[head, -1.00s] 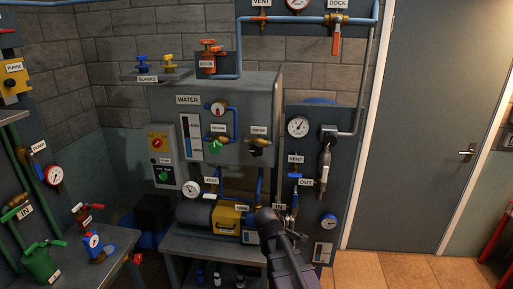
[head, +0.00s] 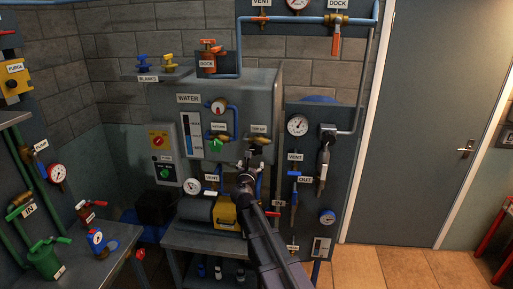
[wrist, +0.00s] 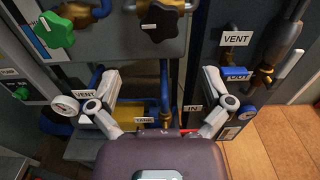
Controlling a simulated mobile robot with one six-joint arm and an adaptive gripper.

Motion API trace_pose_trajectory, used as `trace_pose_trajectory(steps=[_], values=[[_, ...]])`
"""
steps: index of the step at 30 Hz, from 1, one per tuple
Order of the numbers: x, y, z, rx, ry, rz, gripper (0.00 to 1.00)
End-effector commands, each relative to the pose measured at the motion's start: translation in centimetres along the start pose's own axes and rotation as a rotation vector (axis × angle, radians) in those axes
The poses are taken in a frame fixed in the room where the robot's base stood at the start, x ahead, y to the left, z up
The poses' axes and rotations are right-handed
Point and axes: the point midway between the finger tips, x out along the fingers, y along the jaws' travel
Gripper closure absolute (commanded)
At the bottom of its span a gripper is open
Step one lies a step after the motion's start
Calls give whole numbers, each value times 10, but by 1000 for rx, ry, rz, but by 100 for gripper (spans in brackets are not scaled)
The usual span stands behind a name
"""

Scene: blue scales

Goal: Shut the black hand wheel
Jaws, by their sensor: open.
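The black hand wheel (wrist: 162,12) is at the top middle of the wrist view, on the front of the grey water tank (head: 262,90). In the head view my gripper (head: 249,160) is in front of the tank's lower right.
A green hand wheel (wrist: 55,30) sits left of the black one. A blue vent handle (wrist: 236,72) is close to my right finger. A gauge (wrist: 65,105) is beside my left finger. A yellow box (head: 225,213) stands below the tank.

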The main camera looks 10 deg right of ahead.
Motion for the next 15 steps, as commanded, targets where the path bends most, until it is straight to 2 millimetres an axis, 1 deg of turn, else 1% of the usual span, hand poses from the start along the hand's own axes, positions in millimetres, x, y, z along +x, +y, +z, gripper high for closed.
trace_pose_trajectory(steps=[10,15], values=[[1,0,0,2,1,-1,0],[8,0,0,3,1,-2,0]])
